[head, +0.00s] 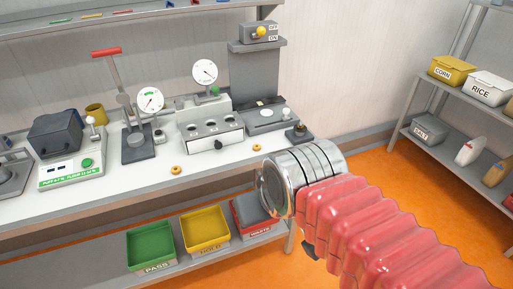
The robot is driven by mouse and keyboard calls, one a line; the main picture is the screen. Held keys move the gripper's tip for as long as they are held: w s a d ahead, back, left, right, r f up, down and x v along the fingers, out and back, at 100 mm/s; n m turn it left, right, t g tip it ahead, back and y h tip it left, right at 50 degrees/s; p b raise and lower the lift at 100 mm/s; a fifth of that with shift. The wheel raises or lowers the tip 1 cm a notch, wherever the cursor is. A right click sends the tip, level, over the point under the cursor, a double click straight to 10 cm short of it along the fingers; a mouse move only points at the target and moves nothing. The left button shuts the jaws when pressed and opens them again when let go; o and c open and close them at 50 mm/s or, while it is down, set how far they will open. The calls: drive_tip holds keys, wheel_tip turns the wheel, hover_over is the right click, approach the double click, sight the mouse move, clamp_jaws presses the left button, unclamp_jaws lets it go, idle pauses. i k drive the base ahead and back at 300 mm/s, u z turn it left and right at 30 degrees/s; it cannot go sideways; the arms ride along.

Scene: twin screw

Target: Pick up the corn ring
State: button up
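Two small yellow-orange rings lie flat on the white bench top (120,205). The left ring (176,170) is in front of the gauge stand and the right ring (257,147) is near the bench's right end. Neither bears a label I can read, so I cannot tell which is the corn ring. My arm comes in from the lower right with a red bellows sleeve and a shiny metal wrist. The wrist end is in front of the bench's right end, apart from both rings in the picture. My gripper's fingers cannot be made out.
A white unit with dials (208,138), a lever stand (138,145) and a scale (72,167) stand behind the rings. Green (150,240) and yellow (205,226) trays sit below. A yellow CORN box (451,71) is on the right shelf.

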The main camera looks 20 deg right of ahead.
sight(255, 146)
drive_tip(key=k, duration=1.3)
drive_tip(key=u, duration=0.55)
drive_tip(key=i, duration=2.05)
drive_tip(key=z, duration=0.6)
